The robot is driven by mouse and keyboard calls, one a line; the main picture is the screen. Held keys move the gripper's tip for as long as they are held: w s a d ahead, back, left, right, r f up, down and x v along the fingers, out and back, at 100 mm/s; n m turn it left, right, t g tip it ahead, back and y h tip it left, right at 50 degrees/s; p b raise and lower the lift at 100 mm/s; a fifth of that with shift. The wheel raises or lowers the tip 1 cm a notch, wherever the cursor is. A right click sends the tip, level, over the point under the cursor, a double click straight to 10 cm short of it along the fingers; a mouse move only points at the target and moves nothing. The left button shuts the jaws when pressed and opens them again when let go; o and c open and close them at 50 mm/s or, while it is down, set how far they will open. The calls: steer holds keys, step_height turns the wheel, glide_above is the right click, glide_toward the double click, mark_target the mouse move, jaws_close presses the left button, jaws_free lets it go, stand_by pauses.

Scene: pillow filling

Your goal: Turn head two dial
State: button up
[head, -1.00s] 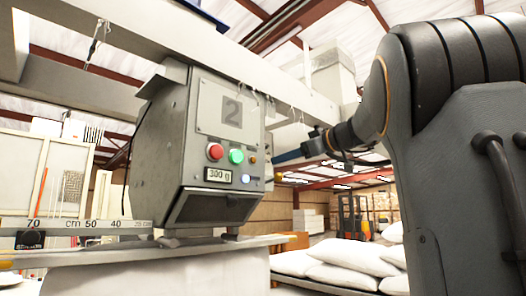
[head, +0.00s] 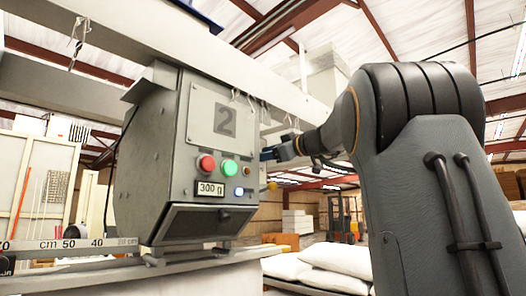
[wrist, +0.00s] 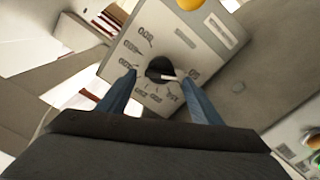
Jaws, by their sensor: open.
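Head two (head: 222,123) is a grey box with a "2" plate, a red button (head: 206,163), a green button (head: 228,168) and a display reading 300 g (head: 210,189). Its dial (wrist: 158,68) is a black round knob on a pale side panel with printed numbers around it, in the wrist view. The dial's white pointer points right; the numbers are too blurred to read surely. My gripper (wrist: 160,82) is open, its blue fingers on either side of the dial; I cannot tell if they touch it. In the head view my gripper (head: 269,154) is at the head's right side.
A yellow knob (wrist: 190,3) is near the dial's panel. A beam (head: 190,35) with hooks runs above the head, and a centimetre scale (head: 70,245) is at lower left. White sacks (head: 335,265) lie at lower right, with a forklift (head: 343,225) behind.

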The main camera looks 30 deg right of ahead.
steer(key=c, duration=1.1)
steer(key=shift+o, duration=0.2)
steer(key=shift+b, duration=0.35)
